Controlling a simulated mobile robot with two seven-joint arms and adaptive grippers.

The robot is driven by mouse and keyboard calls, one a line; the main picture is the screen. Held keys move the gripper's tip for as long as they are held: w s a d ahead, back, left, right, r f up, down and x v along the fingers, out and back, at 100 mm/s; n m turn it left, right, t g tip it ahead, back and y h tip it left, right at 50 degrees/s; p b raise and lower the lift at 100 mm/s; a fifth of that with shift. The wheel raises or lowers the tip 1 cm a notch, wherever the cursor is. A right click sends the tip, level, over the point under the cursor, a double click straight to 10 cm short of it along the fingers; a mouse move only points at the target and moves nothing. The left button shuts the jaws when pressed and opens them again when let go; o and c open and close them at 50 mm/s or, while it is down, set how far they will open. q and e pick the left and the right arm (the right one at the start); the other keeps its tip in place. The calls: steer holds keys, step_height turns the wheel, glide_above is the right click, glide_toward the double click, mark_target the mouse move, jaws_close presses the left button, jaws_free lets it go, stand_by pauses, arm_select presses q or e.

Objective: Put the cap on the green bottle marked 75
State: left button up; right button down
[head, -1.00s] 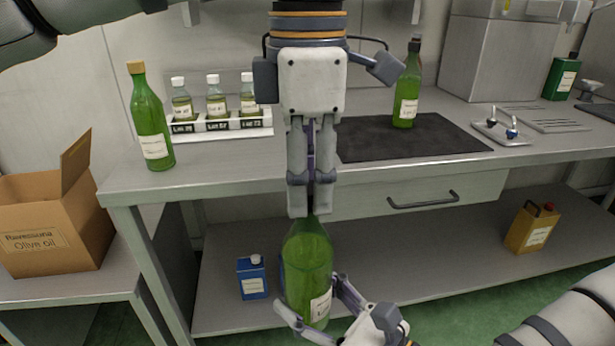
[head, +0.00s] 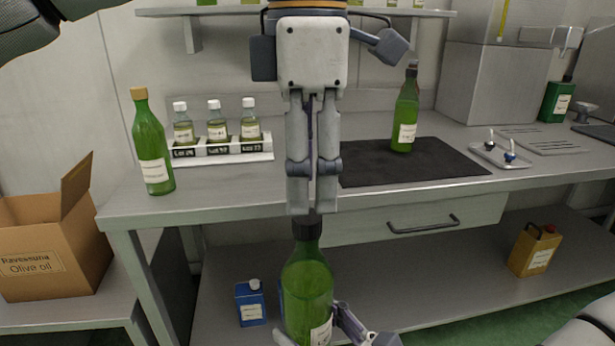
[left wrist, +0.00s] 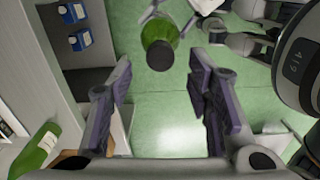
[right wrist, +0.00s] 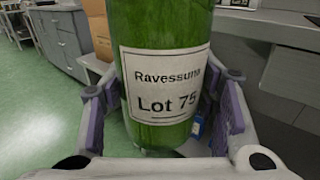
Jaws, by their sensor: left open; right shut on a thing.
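The green bottle (head: 308,283) stands upright in my right gripper in front of the bench; its label reads "Lot 75" in the right wrist view (right wrist: 168,95). My right gripper (right wrist: 170,112) is shut around the bottle's body. A black cap (head: 307,228) sits on top of the bottle's neck and looks straight; the left wrist view shows the cap (left wrist: 160,56) from above. My left gripper (head: 312,207) points down just above the cap, its fingers apart and empty. The joint between cap and neck is too small to judge closely.
The bench behind carries a cork-topped green bottle (head: 152,150), a rack (head: 222,153) of small bottles, a dark mat (head: 440,160) with a dark-capped bottle (head: 404,120), and a tray (head: 500,156). A blue can (head: 250,303) and yellow can (head: 535,250) stand on the lower shelf.

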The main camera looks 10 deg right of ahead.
arm_select(q)
steer(key=shift+r+n, duration=0.4)
steer(key=shift+n, duration=0.7)
steer(key=shift+c, duration=0.3)
step_height(320, 180, up, 3)
steer(key=n, duration=0.7)
steer(key=shift+f, duration=0.1)
step_height(320, 180, down, 8)
steer(key=shift+f, duration=0.1)
